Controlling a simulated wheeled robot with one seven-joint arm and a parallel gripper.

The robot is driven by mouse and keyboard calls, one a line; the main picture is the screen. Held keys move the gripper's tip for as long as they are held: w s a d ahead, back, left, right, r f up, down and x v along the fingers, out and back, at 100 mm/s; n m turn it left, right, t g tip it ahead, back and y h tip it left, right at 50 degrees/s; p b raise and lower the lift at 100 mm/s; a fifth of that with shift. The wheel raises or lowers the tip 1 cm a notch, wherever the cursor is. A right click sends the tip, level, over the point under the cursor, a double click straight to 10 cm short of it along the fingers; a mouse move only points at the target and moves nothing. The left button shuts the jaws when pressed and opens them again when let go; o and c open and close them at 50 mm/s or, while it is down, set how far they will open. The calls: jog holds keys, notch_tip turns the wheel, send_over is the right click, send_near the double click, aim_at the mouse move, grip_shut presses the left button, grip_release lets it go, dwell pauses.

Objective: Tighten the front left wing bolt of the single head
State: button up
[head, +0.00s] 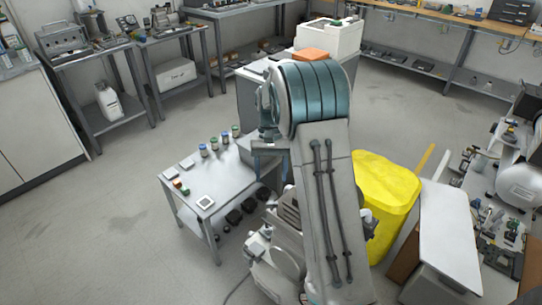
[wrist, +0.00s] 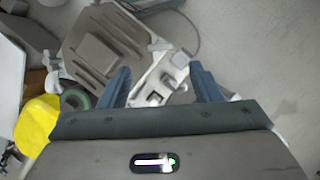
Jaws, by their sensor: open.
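The single-head compressor, a pale grey machine (head: 270,270), stands on the floor at the bottom middle of the head view, partly hidden by my arm. In the wrist view its grey ribbed cover (wrist: 105,42) and lighter base fill the upper middle. A pale wing-shaped piece (wrist: 160,46) sticks out at the cover's right edge, and another (wrist: 54,62) at its left. I cannot tell which is the front left wing bolt. My gripper (wrist: 162,82) is open and empty, its blue fingers above the compressor. In the head view my gripper (head: 270,165) hangs beside the small table.
A small grey table (head: 225,190) with bottles and small parts stands left of the compressor. A yellow bag (head: 385,195) is close on the right, beside a white-topped box (head: 447,230). Another bench with machines is at far right. Floor at left is clear.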

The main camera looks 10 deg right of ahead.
jog(key=shift+v, duration=2.75)
jog(key=shift+r, duration=0.1)
jog(key=s+r+n+t+p, duration=0.1)
jog(key=s+r, duration=0.4)
jog(key=s, duration=0.8)
jog(key=s+a+r+n+t+h+p, duration=0.1)
jog(key=s+r+t+p, duration=0.2)
jog(key=s, duration=1)
jog(key=r+t, duration=0.1)
jog(key=t, duration=0.2)
jog(key=shift+a+r, duration=0.25)
jog(key=shift+r, duration=0.1)
jog(key=shift+s, duration=0.1)
